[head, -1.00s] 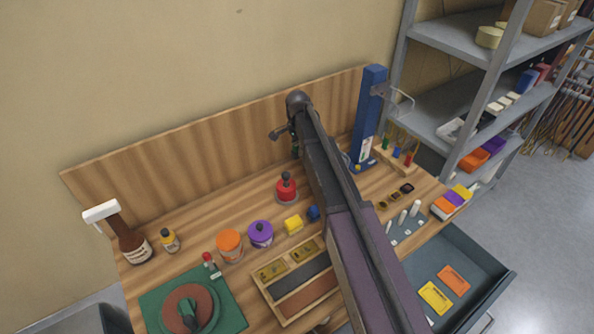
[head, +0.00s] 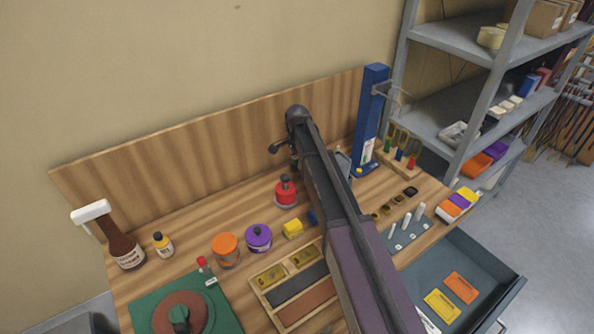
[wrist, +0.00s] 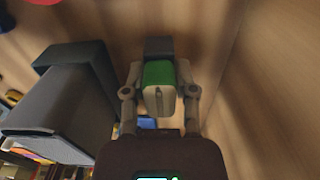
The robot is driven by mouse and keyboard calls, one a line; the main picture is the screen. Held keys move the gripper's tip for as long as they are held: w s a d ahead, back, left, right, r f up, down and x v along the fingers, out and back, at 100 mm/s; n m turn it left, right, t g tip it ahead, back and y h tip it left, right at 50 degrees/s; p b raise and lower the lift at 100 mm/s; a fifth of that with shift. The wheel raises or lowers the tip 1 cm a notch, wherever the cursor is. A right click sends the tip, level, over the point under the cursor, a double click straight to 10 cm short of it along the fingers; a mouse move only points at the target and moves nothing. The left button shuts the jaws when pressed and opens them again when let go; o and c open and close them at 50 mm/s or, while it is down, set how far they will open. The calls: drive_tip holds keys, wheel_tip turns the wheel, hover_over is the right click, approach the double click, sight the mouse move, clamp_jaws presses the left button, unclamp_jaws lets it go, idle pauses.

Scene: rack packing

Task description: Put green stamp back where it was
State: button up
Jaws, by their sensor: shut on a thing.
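In the wrist view my gripper (wrist: 158,80) is shut on the green stamp (wrist: 157,72), a block with a green part and a pale grey part between the two fingers. A wood-coloured surface lies behind it. In the head view my own arm hides the gripper and the stamp. A small wooden rack (head: 399,165) stands at the right rear of the bench, with green, blue and red handles upright in it. I cannot tell from these frames where the stamp stood before.
A tall blue post (head: 370,115) stands beside the rack. A large dark grey block (wrist: 65,90) is close left of my gripper in the wrist view. A red-based stand (head: 286,192), a purple jar (head: 259,238) and an orange jar (head: 226,250) occupy the bench. An open drawer (head: 490,258) is at right.

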sight(297, 170)
drive_tip(key=shift+f, duration=0.15)
drive_tip(key=shift+f+b, duration=1.75)
drive_tip(key=shift+b, duration=0.15)
drive_tip(key=shift+f, duration=0.2)
drive_tip(key=o, duration=0.9)
drive_tip(key=shift+r, duration=0.2)
wheel_tip(297, 170, up, 12)
drive_tip(key=p, duration=1.2)
